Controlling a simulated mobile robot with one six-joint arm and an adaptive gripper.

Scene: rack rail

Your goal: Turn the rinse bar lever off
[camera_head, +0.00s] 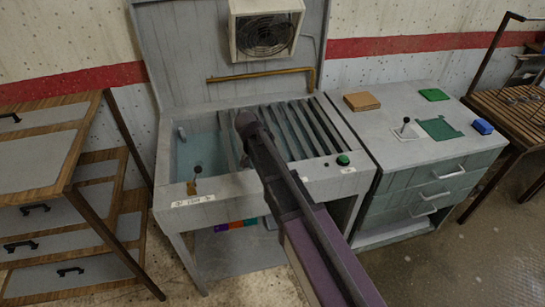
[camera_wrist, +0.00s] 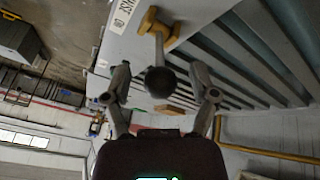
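In the wrist view a lever with a brass base, a grey stem and a dark ball knob (camera_wrist: 160,82) stands on the wash station's rim. A printed label (camera_wrist: 121,20) is beside it, only partly readable. My gripper (camera_wrist: 160,97) is open, and the knob shows between its two fingers. I cannot tell whether the fingers touch it. In the head view a similar lever (camera_head: 194,186) stands on the front left rim above a label (camera_head: 193,200). My gripper's fingers cannot be made out there, and my arm covers part of the front rim.
Grey slats (camera_head: 303,127) cover the station's right side, with an open basin (camera_head: 200,150) at left. A brass bar (camera_head: 262,75) runs along the back panel. A green button (camera_head: 343,160) is at front right. Another lever (camera_head: 405,128) stands on the grey drawer cabinet (camera_head: 385,100).

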